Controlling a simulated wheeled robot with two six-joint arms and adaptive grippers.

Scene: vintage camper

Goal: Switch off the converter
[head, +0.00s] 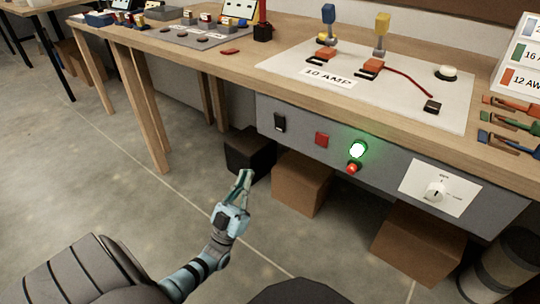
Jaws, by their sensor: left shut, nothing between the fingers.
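A grey control panel (385,158) is fixed under the front edge of the wooden workbench (390,122). It carries a black rocker switch (279,122) at the left, a red square button (321,139), a glowing green lamp (358,149), a small red knob or lamp (352,168) below it, and a white plate with a dial (435,193) at the right. Nothing in view is labelled as the converter. My left gripper (243,181) is shut and empty, pointing up, below and left of the panel and apart from it. My right gripper is not in view.
On the bench are a white board (330,61) marked 10 AMP, a white round button (446,72), and coloured crimp tools (512,122). Under it stand a black box (248,153), brown boxes (301,183) and a cylindrical bin (500,264). Floor left of my gripper is clear.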

